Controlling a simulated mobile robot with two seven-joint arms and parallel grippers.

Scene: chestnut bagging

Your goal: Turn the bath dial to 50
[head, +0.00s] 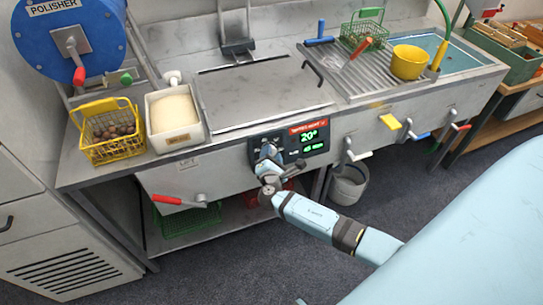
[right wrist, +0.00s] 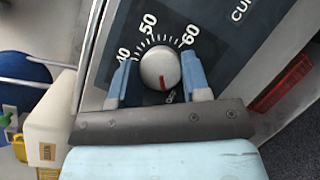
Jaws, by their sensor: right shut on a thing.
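The bath dial (right wrist: 160,67) is a round pale knob with a red mark, on a dark panel with a white scale. In the right wrist view its red mark points down, away from the 50 (right wrist: 148,24), which is above the knob. The 40 and 60 lie to either side. My right gripper (right wrist: 158,77) has its blue fingers on both sides of the knob and is shut on it. In the head view my right gripper (head: 268,158) is at the control panel and hides most of the dial. The green display (head: 308,136) reads 20°. My left gripper is not in view.
A covered bath (head: 262,90) is above the panel. A yellow basket (head: 115,146) of chestnuts and a white bin (head: 173,112) stand to the left. A red-handled lever (head: 182,201) and a white-handled lever (head: 357,154) stick out from the bench front.

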